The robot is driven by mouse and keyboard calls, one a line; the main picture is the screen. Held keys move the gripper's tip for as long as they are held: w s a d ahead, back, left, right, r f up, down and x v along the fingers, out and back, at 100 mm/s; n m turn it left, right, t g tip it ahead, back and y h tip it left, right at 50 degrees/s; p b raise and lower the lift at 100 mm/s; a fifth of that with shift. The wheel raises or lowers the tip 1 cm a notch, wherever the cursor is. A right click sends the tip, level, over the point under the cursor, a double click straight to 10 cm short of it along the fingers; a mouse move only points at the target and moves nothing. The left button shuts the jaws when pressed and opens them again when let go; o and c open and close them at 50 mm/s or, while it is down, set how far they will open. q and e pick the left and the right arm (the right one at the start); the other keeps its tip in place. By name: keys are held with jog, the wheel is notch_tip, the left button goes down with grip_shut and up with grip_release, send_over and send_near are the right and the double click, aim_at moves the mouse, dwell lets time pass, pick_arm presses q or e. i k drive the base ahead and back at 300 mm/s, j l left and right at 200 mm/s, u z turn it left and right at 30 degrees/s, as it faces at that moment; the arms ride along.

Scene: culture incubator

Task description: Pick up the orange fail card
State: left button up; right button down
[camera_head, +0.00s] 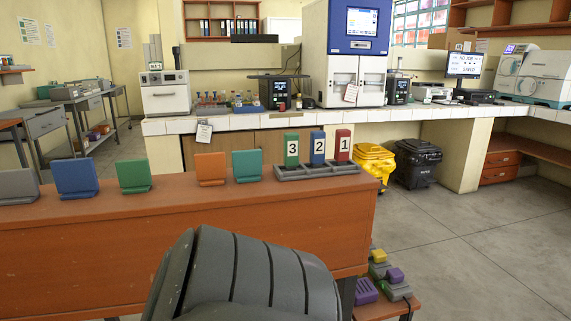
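The orange card (211,168) stands upright on the wooden counter in front of me, left of the picture's middle. It sits between a green card (134,175) on its left and a teal card (247,165) close on its right, with small gaps between them. Any writing on it is too small to read. Neither of my grippers is in view, and nothing is touching the orange card.
A blue card (76,177) and a grey card (17,185) stand farther left on the wooden counter (150,240). A grey rack (318,171) holds cards numbered 3, 2 and 1. A large dark ribbed shape (245,275) fills the bottom middle.

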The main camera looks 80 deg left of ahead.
aim_at(211, 169)
jog(key=u, duration=1.8)
